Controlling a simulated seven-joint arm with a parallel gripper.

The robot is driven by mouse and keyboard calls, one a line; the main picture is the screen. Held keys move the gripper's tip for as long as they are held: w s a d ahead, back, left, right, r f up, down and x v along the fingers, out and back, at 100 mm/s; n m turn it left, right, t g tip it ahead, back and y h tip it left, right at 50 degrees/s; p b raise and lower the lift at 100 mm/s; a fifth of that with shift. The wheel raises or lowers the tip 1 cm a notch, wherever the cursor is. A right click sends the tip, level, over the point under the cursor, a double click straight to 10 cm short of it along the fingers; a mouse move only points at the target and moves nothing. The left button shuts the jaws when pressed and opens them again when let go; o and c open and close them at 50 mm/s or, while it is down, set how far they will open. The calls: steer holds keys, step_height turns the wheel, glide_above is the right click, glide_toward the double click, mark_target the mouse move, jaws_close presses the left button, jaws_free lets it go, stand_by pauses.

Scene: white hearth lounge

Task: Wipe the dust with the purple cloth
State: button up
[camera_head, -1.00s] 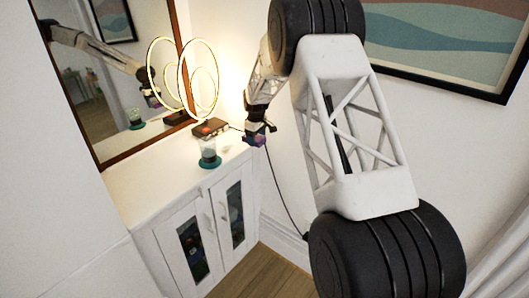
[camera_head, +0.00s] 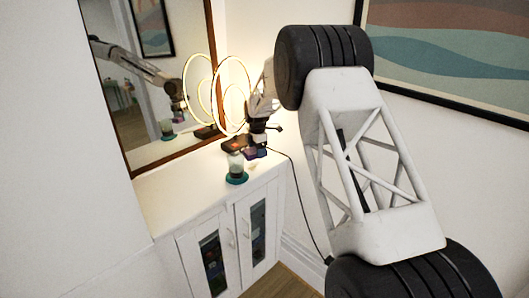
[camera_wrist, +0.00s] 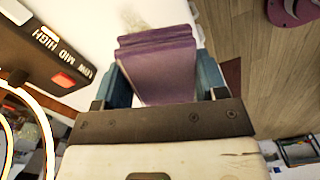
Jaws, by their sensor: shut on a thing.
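My gripper (camera_head: 256,149) is over the right end of the white cabinet top (camera_head: 190,180), beside the lamp. It is shut on the purple cloth (camera_wrist: 160,62), a folded pad held between two blue-grey fingers in the wrist view. In the head view the cloth (camera_head: 250,155) is a small dark purple shape low at the cabinet top; I cannot tell whether it touches the surface. A faint tan patch (camera_head: 252,167) near the front edge may be dust; it is too small to be sure.
A glass (camera_head: 235,162) on a teal coaster (camera_head: 237,179) stands just left of the cloth. A ring lamp (camera_head: 232,105) with a dark base box (camera_wrist: 50,50) stands close behind. A mirror (camera_head: 150,95) leans at the back. Floor (camera_wrist: 245,60) lies beyond the cabinet's edge.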

mark_target(264, 161)
steer(key=shift+a+r+n, duration=0.15)
steer(key=shift+a+n, duration=0.55)
steer(key=shift+n, duration=0.15)
steer(key=shift+a+r+n, duration=0.15)
steer(key=shift+a+n, duration=0.55)
steer(key=shift+n, duration=0.15)
steer(key=shift+s+f, duration=0.1)
steer(key=shift+f, duration=0.05)
steer(key=shift+f, duration=2.8)
steer(key=shift+f, duration=0.5)
steer(key=shift+w+d, duration=1.4)
steer(key=shift+w, duration=0.05)
steer(key=shift+w+d, duration=0.1)
steer(key=shift+w+d+f, duration=0.1)
steer(key=shift+w+d, duration=1.2)
